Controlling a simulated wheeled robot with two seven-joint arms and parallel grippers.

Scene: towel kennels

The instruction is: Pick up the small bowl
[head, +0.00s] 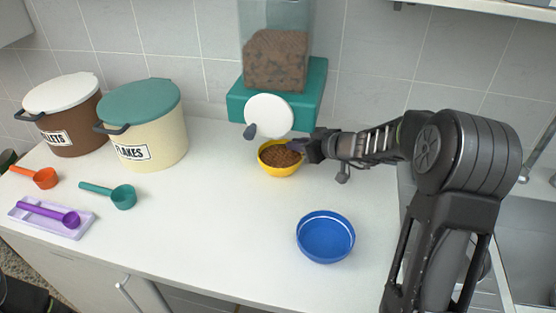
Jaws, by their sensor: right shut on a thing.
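A small yellow bowl (281,171) filled with brown pellets stands on the white counter, under the dispenser's spout. My right gripper (304,149) reaches in from the right and is shut on the bowl's right rim. The fingertips are small and partly hidden at the rim. The bowl looks upright, and I cannot tell whether it is clear of the counter. A larger blue bowl (326,238) stands empty near the front of the counter. My left gripper is not in view.
A teal dispenser (310,100) with a white disc (269,116) stands behind the yellow bowl. Two canisters, brown (80,133) and cream (160,143), stand at the back left. Orange (44,178), teal (123,196) and purple (70,219) scoops lie left. The counter's middle is clear.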

